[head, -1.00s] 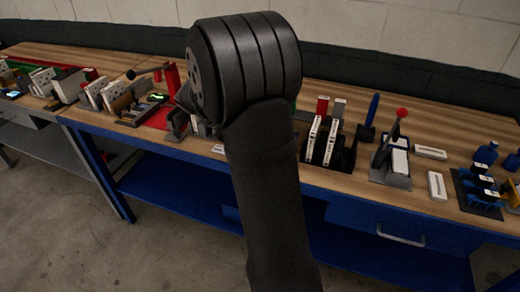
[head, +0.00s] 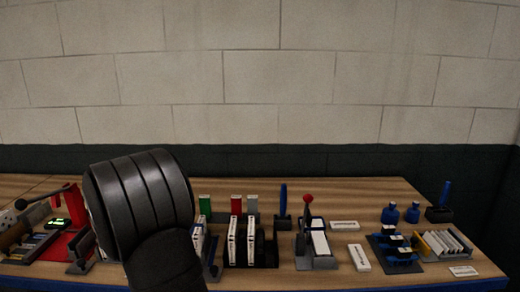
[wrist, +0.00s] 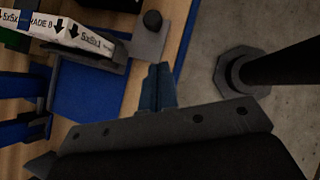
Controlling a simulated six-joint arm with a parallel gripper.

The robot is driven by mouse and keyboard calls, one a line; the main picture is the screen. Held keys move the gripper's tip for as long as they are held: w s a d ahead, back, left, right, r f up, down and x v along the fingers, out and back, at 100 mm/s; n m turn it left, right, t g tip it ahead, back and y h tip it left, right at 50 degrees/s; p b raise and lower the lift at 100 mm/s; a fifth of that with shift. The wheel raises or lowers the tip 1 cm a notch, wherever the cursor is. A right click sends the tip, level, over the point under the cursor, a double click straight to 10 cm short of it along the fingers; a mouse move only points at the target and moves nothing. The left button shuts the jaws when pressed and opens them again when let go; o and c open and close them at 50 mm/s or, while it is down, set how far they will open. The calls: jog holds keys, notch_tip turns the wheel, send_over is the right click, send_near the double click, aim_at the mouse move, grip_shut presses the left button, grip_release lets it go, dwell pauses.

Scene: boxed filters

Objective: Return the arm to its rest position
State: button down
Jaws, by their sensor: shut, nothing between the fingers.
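My gripper (wrist: 158,85) shows in the wrist view with its two blue-grey fingers together and nothing between them. It is over the edge of the wooden bench, with the grey floor to its right. In the head view my dark arm covers the lower left, and the gripper itself is hidden there.
The bench (head: 395,193) stands against a block wall. It holds a black rack with white boxes (head: 232,240), a red-knobbed press (head: 308,198), blue bottles (head: 390,213) and a red-framed device (head: 73,208). In the wrist view a white printed box (wrist: 70,38) lies left of my fingers.

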jog(key=d+f, duration=0.1)
jog(key=w+d, duration=0.1)
jog(key=d, duration=0.1)
jog(key=w+d+f, duration=0.1)
jog(key=shift+d+f, duration=0.15)
jog(key=shift+f, duration=0.2)
jog(key=shift+w+d+f, duration=0.1)
jog(key=shift+w+d, duration=0.15)
jog(key=shift+d, duration=0.25)
